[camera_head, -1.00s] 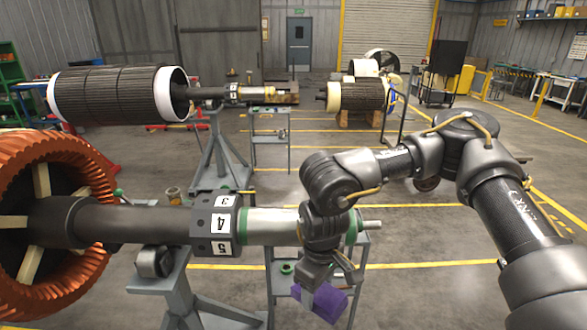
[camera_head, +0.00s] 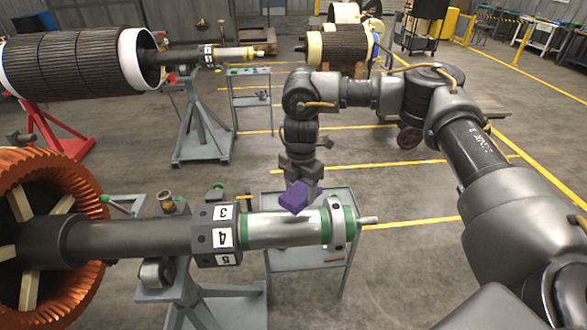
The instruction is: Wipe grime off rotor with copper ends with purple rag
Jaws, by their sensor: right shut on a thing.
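The rotor with copper ends (camera_head: 130,238) lies level across the lower left, its orange copper end windings (camera_head: 85,272) at the left edge. Its shaft runs right through a dark numbered collar to a silver section (camera_head: 285,230) between green bands. A dark grey smudge shows on top of the silver section. My right gripper (camera_head: 299,184) is shut on the purple rag (camera_head: 294,198). The rag is just above or at the far upper side of the silver section; I cannot tell whether it touches. My left gripper is not in view.
A grey stand (camera_head: 185,300) holds up the shaft. A grey cart (camera_head: 338,200) stands behind and below the silver section. A second rotor (camera_head: 75,65) with white bands rests on stands at the upper left. Open floor lies to the right.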

